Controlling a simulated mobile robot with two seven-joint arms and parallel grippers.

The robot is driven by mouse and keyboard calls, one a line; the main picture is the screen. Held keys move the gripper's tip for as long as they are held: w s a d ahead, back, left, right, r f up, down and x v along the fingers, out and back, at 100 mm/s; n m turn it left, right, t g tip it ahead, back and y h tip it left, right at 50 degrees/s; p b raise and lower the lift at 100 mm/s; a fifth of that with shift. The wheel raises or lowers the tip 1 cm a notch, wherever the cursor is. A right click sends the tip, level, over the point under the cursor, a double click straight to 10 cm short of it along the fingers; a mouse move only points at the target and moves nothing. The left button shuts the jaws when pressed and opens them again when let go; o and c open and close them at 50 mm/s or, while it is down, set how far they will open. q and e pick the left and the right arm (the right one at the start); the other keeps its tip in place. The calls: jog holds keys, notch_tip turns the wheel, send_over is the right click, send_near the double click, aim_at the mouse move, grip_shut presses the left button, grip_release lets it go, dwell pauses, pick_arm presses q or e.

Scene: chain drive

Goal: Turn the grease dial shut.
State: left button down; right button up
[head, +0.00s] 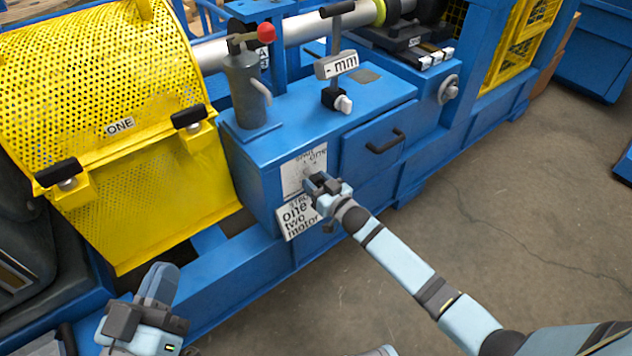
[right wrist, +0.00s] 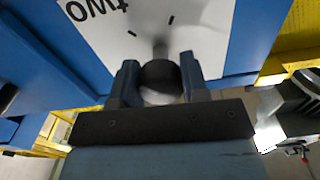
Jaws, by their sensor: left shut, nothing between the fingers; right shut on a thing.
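The grease dial (right wrist: 160,76) is a dark round knob on a white plate with short black tick marks and the word "two". In the head view the plate (head: 291,176) is on the front of the blue cabinet, and the dial is mostly hidden behind my right gripper (head: 314,182). In the right wrist view, the fingers of my right gripper (right wrist: 160,80) stand on either side of the knob and are shut on it. The knob's pointer direction cannot be made out. My left gripper (head: 158,286) is shut and empty, low in the head view, away from the cabinet.
A sign reading "one two motor" (head: 299,217) hangs just below the plate. A grey cylinder with a red-knobbed lever (head: 243,88) stands on the cabinet top. A drawer with a black handle (head: 385,142) is to the right.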

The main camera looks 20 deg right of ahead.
jog(key=shift+r+n+p, duration=0.1)
jog(key=shift+n+p, duration=0.5)
jog(key=shift+n, duration=0.6)
jog(key=shift+n+p, duration=0.3)
jog(key=shift+n, duration=0.6)
jog(key=shift+d+n, duration=0.1)
jog(key=shift+n, duration=0.8)
jog(key=shift+n+p, duration=0.35)
jog(key=shift+n, duration=0.55)
jog(key=n, duration=0.2)
jog(key=shift+n, duration=0.4)
jog(key=n, duration=0.3)
jog(key=shift+d, duration=0.1)
jog(key=n+b, duration=0.1)
jog(key=n, duration=0.2)
jog(key=shift+n+b, duration=0.3)
jog(key=shift+n, duration=1.2)
jog(key=n+b, duration=0.2)
jog(key=n, duration=0.2)
pick_arm(q)
jog(key=shift+w+d+f+g+b, duration=0.15)
jog(key=shift+f+g+b, duration=0.45)
jog(key=shift+f, duration=0.7)
pick_arm(e)
jog(key=shift+r+n, duration=0.15)
jog(key=shift+n, duration=1.85)
pick_arm(q)
jog(key=shift+f, duration=0.25)
